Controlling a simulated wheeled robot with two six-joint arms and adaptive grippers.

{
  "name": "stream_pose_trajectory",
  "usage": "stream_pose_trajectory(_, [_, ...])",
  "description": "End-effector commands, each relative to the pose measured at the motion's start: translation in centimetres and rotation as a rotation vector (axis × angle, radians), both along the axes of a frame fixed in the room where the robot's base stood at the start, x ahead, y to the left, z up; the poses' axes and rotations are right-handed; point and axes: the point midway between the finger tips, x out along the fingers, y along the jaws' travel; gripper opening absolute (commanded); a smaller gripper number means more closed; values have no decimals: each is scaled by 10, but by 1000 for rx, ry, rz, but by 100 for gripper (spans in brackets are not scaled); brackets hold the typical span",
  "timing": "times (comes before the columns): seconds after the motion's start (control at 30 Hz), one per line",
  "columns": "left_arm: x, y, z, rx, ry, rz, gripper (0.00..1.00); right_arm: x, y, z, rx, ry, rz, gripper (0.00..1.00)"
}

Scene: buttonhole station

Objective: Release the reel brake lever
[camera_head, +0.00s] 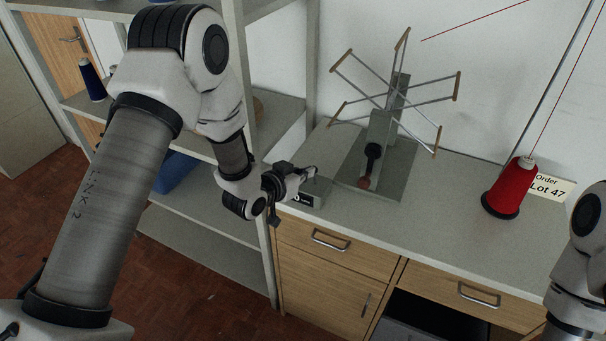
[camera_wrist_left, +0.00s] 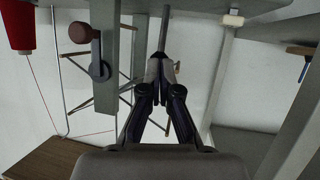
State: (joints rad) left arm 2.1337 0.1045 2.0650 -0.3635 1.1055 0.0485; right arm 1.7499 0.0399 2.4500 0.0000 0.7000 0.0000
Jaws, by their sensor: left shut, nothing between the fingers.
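The reel (camera_head: 396,92) stands on the counter, with thin spokes and wooden end pieces. Its brake lever (camera_head: 372,160) is a dark arm that hangs down the front of the grey post, with a reddish-brown knob (camera_head: 364,183) at its lower end. The lever also shows at the upper left of the left wrist view (camera_wrist_left: 97,62). My left gripper (camera_head: 312,170) is shut and empty, left of the lever and apart from it. Its closed fingers show in the middle of the wrist view (camera_wrist_left: 163,62). My right gripper is out of view.
A small grey labelled box (camera_head: 315,191) sits by the counter edge, close to my left gripper. A red thread cone (camera_head: 510,188) and a "Lot 47" card (camera_head: 549,186) are on the right. Shelving (camera_head: 240,60) stands left. The counter (camera_head: 430,215) between reel and cone is clear.

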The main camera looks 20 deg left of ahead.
Motion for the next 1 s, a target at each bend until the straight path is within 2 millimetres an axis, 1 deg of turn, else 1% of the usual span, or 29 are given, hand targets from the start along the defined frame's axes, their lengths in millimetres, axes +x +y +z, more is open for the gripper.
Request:
stream_pose_trajectory(0.03, [3,0,9,4,24,-1,0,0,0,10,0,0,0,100])
stream_pose_trajectory(0.2, [15,-1,13,15,157,0,0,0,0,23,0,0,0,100])
stream_pose_trajectory(0.23, [17,-2,13,18,182,-2,0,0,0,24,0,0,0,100])
stream_pose_trajectory(0.3, [21,-2,10,16,180,-1,0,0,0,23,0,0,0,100])
stream_pose_trajectory(0.47, [31,-2,10,14,180,0,0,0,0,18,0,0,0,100])
stream_pose_trajectory(0.7, [30,-2,12,14,180,0,0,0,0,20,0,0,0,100])
stream_pose_trajectory(1.0, [30,-2,27,14,179,0,0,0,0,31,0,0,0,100])
